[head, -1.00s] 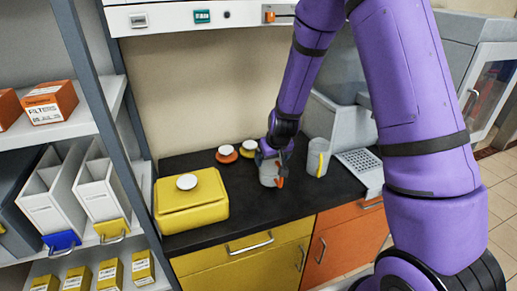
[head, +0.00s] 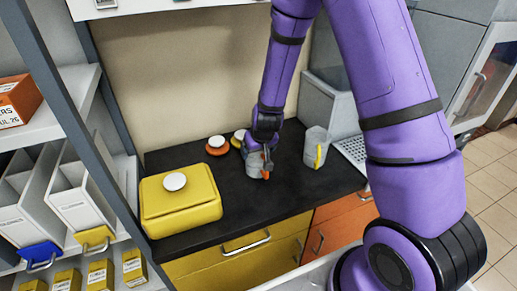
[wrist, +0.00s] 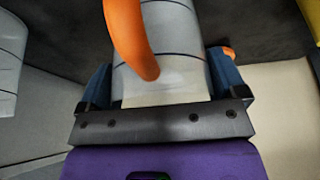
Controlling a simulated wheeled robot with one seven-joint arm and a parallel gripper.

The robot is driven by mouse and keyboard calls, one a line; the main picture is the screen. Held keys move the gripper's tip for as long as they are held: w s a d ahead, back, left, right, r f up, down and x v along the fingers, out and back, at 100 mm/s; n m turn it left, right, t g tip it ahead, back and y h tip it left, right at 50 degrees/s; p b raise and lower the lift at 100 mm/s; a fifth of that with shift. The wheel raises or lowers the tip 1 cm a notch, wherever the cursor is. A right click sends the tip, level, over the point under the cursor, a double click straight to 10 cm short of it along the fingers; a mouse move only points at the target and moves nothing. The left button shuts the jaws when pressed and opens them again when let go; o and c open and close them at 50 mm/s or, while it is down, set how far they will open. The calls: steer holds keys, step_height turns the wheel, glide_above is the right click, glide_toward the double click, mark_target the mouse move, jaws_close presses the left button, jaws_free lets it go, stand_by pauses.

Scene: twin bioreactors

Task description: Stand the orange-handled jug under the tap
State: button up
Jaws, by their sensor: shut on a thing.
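The orange-handled jug (head: 256,179), grey and translucent, is at the black worktop, left of the yellow-handled jug. My gripper (head: 267,152) is shut on it from above and behind. In the wrist view the jug (wrist: 180,40) fills the gap between the blue fingers of my gripper (wrist: 158,78), with its curved orange handle facing the camera. I cannot tell whether its base touches the worktop. A grey machine (head: 331,104) with a white perforated tray (head: 350,150) stands at the right, partly behind my arm. No tap is clearly visible.
The yellow-handled jug (head: 314,150) stands between the held jug and the tray. An orange lidded thing (head: 217,147) and a yellow one (head: 239,135) sit left of my gripper. A yellow box (head: 180,207) is farther left. The worktop (head: 235,205) is clear in front.

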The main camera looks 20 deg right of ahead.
steer(key=shift+f, duration=0.15)
steer(key=o, duration=0.6)
steer(key=shift+o, duration=0.2)
steer(key=v, duration=1.2)
steer(key=shift+r, duration=0.25)
